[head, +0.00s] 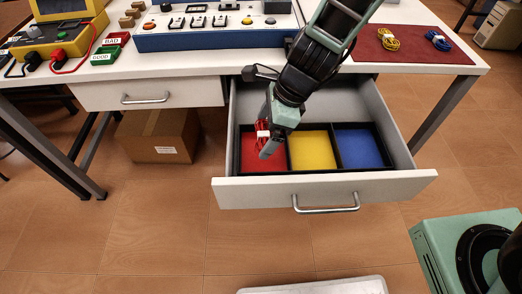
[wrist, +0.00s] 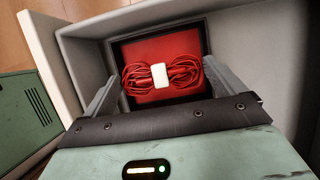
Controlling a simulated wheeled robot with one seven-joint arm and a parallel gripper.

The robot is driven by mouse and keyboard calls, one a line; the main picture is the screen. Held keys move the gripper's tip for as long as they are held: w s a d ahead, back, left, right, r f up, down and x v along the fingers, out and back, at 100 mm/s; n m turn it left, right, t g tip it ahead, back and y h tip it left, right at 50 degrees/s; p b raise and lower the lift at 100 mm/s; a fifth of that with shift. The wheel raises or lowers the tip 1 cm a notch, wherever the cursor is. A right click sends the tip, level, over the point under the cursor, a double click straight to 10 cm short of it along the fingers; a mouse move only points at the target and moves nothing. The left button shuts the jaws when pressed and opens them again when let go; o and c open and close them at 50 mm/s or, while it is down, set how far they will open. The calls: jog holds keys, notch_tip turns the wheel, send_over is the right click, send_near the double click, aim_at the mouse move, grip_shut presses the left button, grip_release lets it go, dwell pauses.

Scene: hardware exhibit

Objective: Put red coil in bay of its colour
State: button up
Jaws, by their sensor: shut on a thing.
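My gripper (head: 266,138) is inside the open drawer, over its left part. It is shut on the red coil (head: 259,139), a bundle of red cable with a white band around its middle. In the wrist view the red coil (wrist: 183,75) lies between the two fingers (wrist: 162,86), with the red bay (wrist: 160,50) behind it. The red bay (head: 277,160) is the left one of three in the drawer, partly hidden by my gripper. I cannot tell whether the coil touches the bay floor. The yellow bay (head: 313,150) and blue bay (head: 359,148) are empty.
The open drawer (head: 325,190) has raised walls and a front handle. A yellow coil (head: 388,39) and a blue coil (head: 438,40) lie on a dark red mat (head: 412,50) on the table. A blue-edged panel (head: 210,38) stands above the drawer. A cardboard box (head: 158,135) sits below.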

jog(key=shift+f+b, duration=1.1)
jog(key=shift+f, duration=1.4)
jog(key=shift+f, duration=0.1)
jog(key=shift+f, duration=0.15)
jog(key=o, duration=0.7)
jog(key=shift+r, duration=0.2)
